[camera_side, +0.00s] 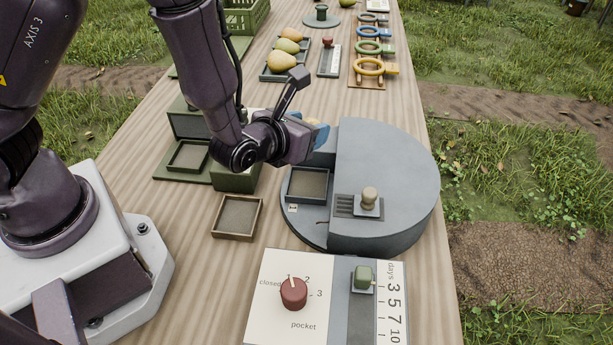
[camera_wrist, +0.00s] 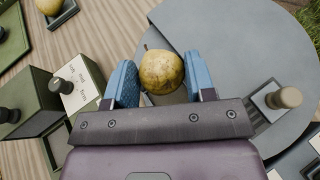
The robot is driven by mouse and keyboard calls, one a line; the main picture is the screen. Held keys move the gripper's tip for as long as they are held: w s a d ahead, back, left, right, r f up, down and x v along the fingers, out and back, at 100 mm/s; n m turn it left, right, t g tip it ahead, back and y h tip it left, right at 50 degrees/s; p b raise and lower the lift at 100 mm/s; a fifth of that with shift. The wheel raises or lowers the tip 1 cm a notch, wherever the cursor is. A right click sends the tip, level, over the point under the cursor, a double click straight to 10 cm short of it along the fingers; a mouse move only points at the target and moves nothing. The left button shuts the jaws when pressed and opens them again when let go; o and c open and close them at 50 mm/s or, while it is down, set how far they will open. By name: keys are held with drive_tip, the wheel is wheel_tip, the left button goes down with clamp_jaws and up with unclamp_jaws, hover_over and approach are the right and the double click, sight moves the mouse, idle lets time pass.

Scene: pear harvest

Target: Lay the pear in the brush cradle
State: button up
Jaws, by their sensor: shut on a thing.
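A yellow, brown-speckled pear (camera_wrist: 161,71) with its stem pointing up-left shows in the wrist view. My gripper (camera_wrist: 161,78) is shut on it, one blue pad on each side. In the side view my gripper (camera_side: 308,128) is over the far-left edge of the grey round housing (camera_side: 390,150); the held pear is mostly hidden there by the gripper. A grey recess in the housing lies under the gripper, partly covered. I cannot make out the brush cradle clearly in either view.
A square tray (camera_side: 307,198) and a knob (camera_side: 369,196) are on the near side of the housing. An empty brown tray (camera_side: 237,232) lies to its left. A control panel (camera_side: 275,325) is at the front. Several pears rest in a dark rack (camera_side: 267,76) farther back.

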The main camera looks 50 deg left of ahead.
sight(305, 188)
drive_tip(key=shift+s+d+f, duration=0.1)
drive_tip(key=shift+s+f, duration=0.15)
drive_tip(key=shift+f, duration=0.75)
drive_tip(key=shift+f+n+y, duration=0.35)
drive_tip(key=shift+n+y, duration=0.05)
drive_tip(key=shift+y, duration=0.1)
drive_tip(key=shift+w+a+r+n+y, duration=0.3)
drive_tip(key=shift+r+y, duration=0.1)
drive_tip(key=shift+r, duration=0.15)
drive_tip(key=shift+f, duration=4.85)
drive_tip(key=shift+f, duration=0.15)
drive_tip(key=o, duration=0.9)
drive_tip(key=shift+o, duration=0.2)
drive_tip(key=shift+s+d, duration=0.15)
